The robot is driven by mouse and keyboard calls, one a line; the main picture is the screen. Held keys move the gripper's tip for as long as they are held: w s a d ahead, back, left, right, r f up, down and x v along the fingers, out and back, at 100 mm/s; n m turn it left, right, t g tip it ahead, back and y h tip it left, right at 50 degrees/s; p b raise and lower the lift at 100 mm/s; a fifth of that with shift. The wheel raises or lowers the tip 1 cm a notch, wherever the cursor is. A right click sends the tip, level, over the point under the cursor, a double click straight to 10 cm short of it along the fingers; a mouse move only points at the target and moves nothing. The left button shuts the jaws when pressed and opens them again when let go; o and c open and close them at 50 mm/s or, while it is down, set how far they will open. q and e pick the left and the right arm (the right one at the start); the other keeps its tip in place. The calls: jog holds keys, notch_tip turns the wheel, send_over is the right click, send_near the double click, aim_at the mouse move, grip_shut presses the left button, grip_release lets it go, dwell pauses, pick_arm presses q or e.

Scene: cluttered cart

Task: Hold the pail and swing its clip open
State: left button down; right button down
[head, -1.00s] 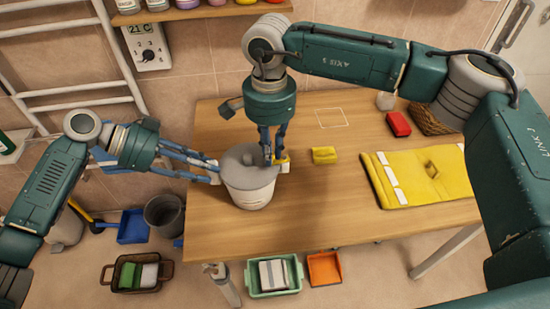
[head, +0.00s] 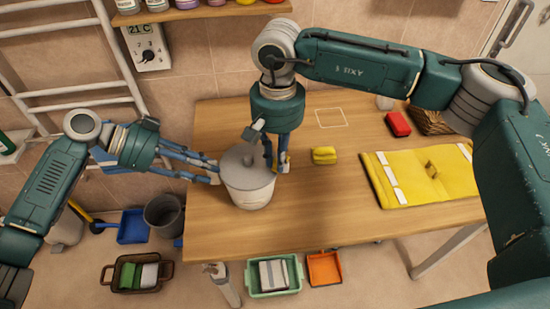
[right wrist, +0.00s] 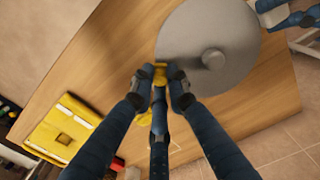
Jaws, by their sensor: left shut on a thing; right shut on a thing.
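The pail (head: 250,191) is pale with a round grey lid and a knob. It stands upright on the wooden table, and its lid also fills the top of the right wrist view (right wrist: 215,85). My left gripper (head: 215,174) is shut on the pail's left side. My right gripper (head: 282,166) points down at the pail's right side. In the right wrist view its fingers (right wrist: 164,88) are shut on the yellow clip (right wrist: 160,72) beside the lid's edge. The fingers mostly hide the clip in the head view.
A yellow block (head: 324,155) lies on the table (head: 320,210) right of my right gripper. Further right lie a yellow folder-like mat (head: 400,192), a red block (head: 398,123) and a basket (head: 435,122). Bins stand on the floor. The table front is clear.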

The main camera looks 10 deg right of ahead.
jog(key=shift+s+f, duration=0.15)
jog(key=shift+f, duration=0.05)
jog(key=n, duration=0.2)
jog(key=d+n, duration=0.1)
jog(key=n, duration=0.1)
jog(key=s+n, duration=0.1)
jog(key=shift+d+n, duration=0.35)
jog(key=shift+n, duration=0.05)
jog(key=c, duration=1.6)
grip_release()
jog(key=shift+w, duration=0.1)
jog(key=shift+w, duration=0.1)
notch_tip(320, 180, up, 12)
jog(key=shift+r, duration=0.1)
